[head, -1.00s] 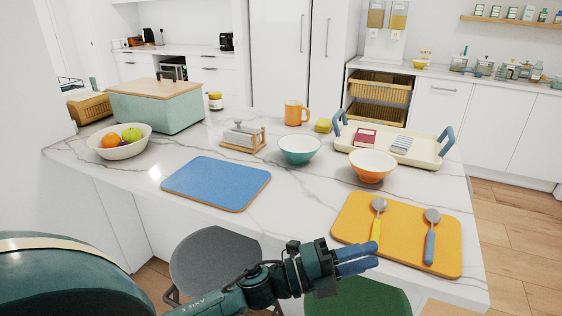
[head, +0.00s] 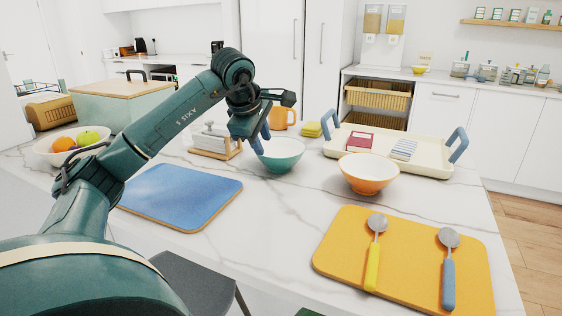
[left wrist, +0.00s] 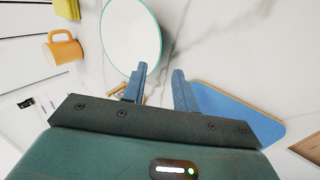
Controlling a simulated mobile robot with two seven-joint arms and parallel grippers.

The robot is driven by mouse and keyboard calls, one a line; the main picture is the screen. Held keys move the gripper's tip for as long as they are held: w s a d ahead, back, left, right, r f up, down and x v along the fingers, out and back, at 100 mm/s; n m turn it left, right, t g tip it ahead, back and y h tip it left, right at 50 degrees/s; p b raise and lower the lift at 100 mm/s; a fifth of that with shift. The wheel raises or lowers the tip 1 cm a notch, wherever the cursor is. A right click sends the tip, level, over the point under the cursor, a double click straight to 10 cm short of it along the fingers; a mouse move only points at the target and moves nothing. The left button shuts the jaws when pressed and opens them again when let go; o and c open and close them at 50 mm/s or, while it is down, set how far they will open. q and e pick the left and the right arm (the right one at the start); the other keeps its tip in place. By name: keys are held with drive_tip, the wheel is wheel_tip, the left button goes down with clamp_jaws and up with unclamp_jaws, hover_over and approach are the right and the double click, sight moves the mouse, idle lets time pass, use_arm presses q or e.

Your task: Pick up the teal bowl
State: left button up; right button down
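The teal bowl (head: 284,160), white inside, stands upright on the marble counter. In the left wrist view the bowl (left wrist: 128,35) is seen from above at the top. My left gripper (head: 260,138) points down at the bowl's left rim, its fingers apart and empty. In the left wrist view, one finger of the gripper (left wrist: 160,72) overlaps the bowl's lower edge and the other is over the counter outside it. I cannot tell whether they touch the bowl. My right gripper is not in view.
An orange bowl (head: 368,177) stands to the right, near a cream tray (head: 437,166). An orange mug (head: 286,118) and a coaster holder (head: 212,143) are close to the bowl. A blue mat (head: 185,198) and a yellow mat with spoons (head: 407,255) lie in front.

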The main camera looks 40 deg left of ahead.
sight(269, 161)
use_arm(q)
drive_tip(key=x, duration=0.4)
drive_tip(key=shift+w+f, duration=0.1)
drive_tip(key=shift+f, duration=0.15)
drive_tip(key=shift+a+b+x, duration=0.2)
drive_tip(key=shift+b+x, duration=0.05)
drive_tip(key=shift+x, duration=1.2)
drive_tip(key=shift+a+b+x, duration=0.2)
drive_tip(key=shift+a+x, duration=0.05)
drive_tip(key=shift+x, duration=1.25)
drive_tip(key=shift+w+r, duration=0.1)
drive_tip(key=shift+r, duration=0.1)
drive_tip(key=shift+c, duration=0.3)
drive_tip(key=shift+d, duration=0.1)
clamp_jaws()
